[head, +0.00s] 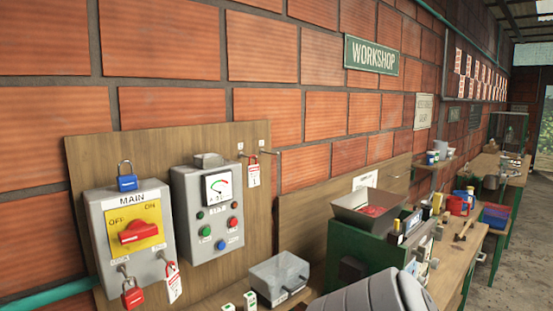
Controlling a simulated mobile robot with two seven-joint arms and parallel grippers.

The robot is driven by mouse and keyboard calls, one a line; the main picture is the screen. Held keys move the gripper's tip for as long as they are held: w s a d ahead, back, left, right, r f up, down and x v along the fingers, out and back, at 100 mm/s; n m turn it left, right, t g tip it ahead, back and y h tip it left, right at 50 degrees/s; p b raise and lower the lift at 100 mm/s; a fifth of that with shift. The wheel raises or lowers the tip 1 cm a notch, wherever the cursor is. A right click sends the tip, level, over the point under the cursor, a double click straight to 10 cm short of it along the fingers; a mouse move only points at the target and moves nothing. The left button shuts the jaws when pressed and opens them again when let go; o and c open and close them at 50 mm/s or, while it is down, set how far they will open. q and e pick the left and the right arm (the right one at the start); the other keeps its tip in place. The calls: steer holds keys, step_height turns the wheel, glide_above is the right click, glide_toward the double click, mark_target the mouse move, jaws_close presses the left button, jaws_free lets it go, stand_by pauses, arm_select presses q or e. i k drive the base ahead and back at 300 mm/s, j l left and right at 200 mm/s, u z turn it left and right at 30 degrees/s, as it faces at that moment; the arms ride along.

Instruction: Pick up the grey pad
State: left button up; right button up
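I cannot pick out a grey pad with certainty in the head view. Neither of my grippers shows in the head view, so their state is hidden. A clear grey-tinted box (280,278) stands on the wooden bench below the wall panel, with dark items at its front. Small white and green blocks (250,300) stand to its left at the lower edge.
A wooden board (255,195) carries a MAIN switch box (130,215) with padlocks and a meter box (210,215). A green machine (350,255) with a grey hopper (368,212) of red contents stands right. A cluttered bench (455,255) runs behind it.

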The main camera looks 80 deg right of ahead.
mark_target(210, 160)
steer(key=z, duration=1.7)
